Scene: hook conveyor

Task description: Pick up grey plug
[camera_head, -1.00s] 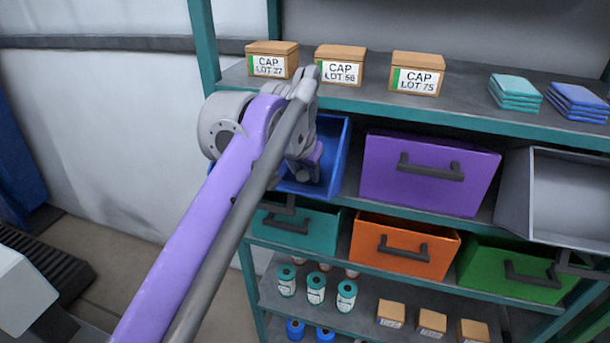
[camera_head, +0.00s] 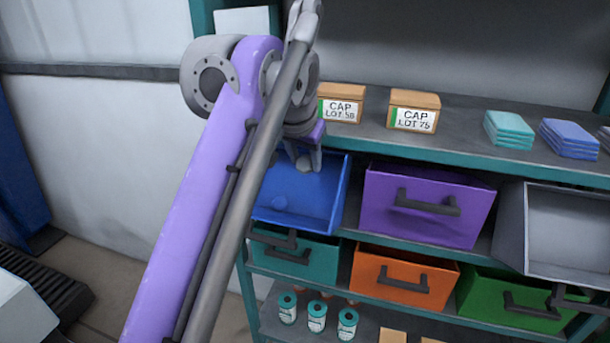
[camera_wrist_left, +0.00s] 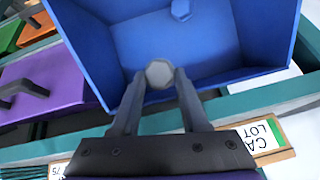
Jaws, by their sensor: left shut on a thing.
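My left gripper (camera_head: 304,165) is shut on the grey plug (camera_wrist_left: 159,74), a small pale rounded piece held between the fingertips. In the head view the plug (camera_head: 303,163) shows small at the fingertips, above the blue bin (camera_head: 333,210). The bin (camera_wrist_left: 262,30) also shows in the left wrist view, beyond the fingers. A blue piece (camera_head: 279,203) lies inside the bin; it also shows in the left wrist view (camera_wrist_left: 181,9). My left arm hides the bin's left part. My right gripper is not in view.
Boxes marked CAP (camera_head: 413,112) and stacked cloths (camera_head: 508,130) stand on the shelf above. A purple bin (camera_head: 425,205) and an open grey bin (camera_head: 565,215) are to the right. Teal, orange (camera_head: 404,278) and green bins are below.

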